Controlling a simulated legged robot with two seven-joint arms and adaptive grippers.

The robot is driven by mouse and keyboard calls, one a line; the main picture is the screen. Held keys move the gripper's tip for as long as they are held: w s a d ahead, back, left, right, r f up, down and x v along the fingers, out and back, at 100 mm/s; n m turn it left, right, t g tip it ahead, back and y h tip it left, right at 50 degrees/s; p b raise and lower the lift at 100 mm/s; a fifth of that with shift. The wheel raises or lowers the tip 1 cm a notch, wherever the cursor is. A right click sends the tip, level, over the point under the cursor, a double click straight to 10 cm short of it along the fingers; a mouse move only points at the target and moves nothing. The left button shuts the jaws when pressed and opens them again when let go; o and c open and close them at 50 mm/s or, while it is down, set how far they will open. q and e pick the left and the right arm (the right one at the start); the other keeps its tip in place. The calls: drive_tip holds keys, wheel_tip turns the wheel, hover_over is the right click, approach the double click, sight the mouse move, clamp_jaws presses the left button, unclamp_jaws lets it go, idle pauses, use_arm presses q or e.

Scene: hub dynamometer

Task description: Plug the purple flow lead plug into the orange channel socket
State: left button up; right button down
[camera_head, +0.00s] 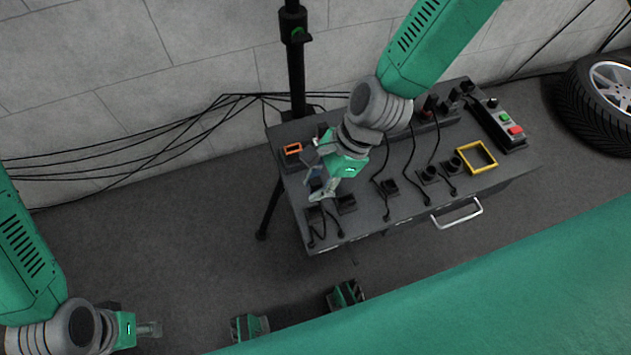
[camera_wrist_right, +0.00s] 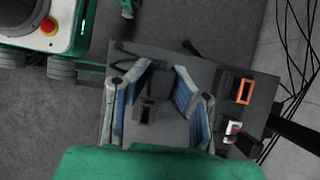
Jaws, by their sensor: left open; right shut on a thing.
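The orange-framed channel socket (camera_head: 292,149) is on the left part of the dark bench top. It also shows right of my gripper in the right wrist view (camera_wrist_right: 244,91). My right gripper (camera_head: 319,186) is low over the bench's left part, to the right of and nearer than the socket. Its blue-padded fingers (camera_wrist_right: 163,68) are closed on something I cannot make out. No purple plug can be told apart; the fingers hide part of that area. A dark block (camera_wrist_right: 147,112) shows between the fingers. My left gripper (camera_head: 150,329) is open and empty, away from the bench.
The bench (camera_head: 400,218) holds several black connectors with cables, a yellow frame (camera_head: 477,158) and a button box (camera_head: 505,128). A white and red piece (camera_wrist_right: 233,128) is beside the orange socket. A black stand (camera_head: 294,70) is behind. A wheel (camera_head: 605,90) is at right.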

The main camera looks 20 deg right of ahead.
drive_tip(key=shift+w, duration=0.1)
idle(0.4)
drive_tip(key=shift+w+a, duration=0.2)
drive_tip(key=shift+w, duration=3.6)
drive_tip(key=shift+w+a, duration=0.15)
drive_tip(key=shift+w, duration=3.65)
drive_tip(key=shift+f, duration=0.1)
drive_tip(key=shift+f, duration=0.35)
drive_tip(key=shift+f, duration=0.1)
